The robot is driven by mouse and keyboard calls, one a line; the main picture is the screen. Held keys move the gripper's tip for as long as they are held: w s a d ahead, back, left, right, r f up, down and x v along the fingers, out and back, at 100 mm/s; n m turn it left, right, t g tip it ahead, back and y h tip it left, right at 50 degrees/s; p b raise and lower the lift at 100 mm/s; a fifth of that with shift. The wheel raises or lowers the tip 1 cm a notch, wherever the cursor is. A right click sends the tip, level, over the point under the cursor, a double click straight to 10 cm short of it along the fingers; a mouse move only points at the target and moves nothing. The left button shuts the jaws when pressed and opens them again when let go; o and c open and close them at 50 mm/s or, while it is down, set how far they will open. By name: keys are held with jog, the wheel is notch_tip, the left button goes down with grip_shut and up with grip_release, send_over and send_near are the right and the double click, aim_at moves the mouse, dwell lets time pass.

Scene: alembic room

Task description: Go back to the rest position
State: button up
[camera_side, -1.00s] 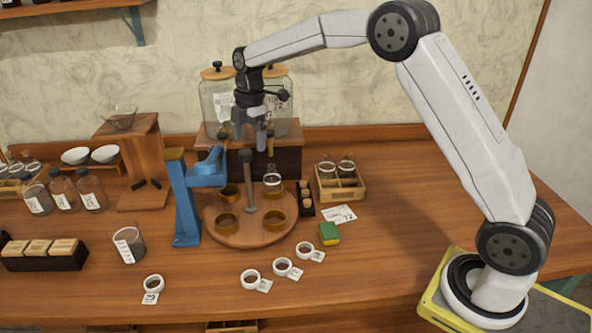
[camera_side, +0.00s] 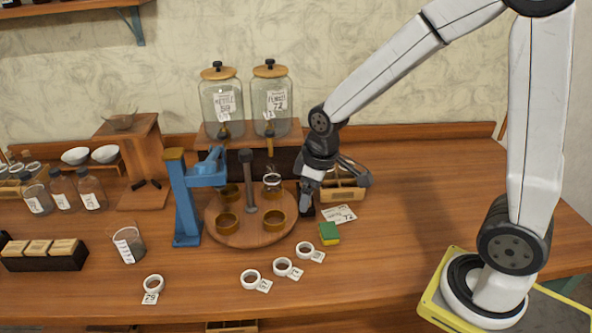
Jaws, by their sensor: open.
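My gripper (camera_side: 337,189) is open and seen at an angle, low over the table just right of the round wooden turntable (camera_side: 234,239). One finger is near the small dark block beside the turntable, and the other reaches right, in front of the wooden crate (camera_side: 343,195). I see nothing held between the fingers. The gripper partly hides the crate and the bottles that stood in it. I cannot tell whether it touches the crate or the dark block.
The turntable carries brass cups (camera_side: 227,222) and a small flask (camera_side: 272,183). A blue press (camera_side: 186,200) stands at its left, and two glass jars (camera_side: 221,103) behind. A green-yellow sponge (camera_side: 329,233) and white rings (camera_side: 282,267) lie in front. The table's right side is clear.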

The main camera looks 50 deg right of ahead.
jog(key=s+f+m, duration=0.2)
jog(key=s+m, duration=0.2)
jog(key=s, duration=0.3)
jog(key=shift+s+a+t, duration=0.15)
jog(key=shift+s+t, duration=0.15)
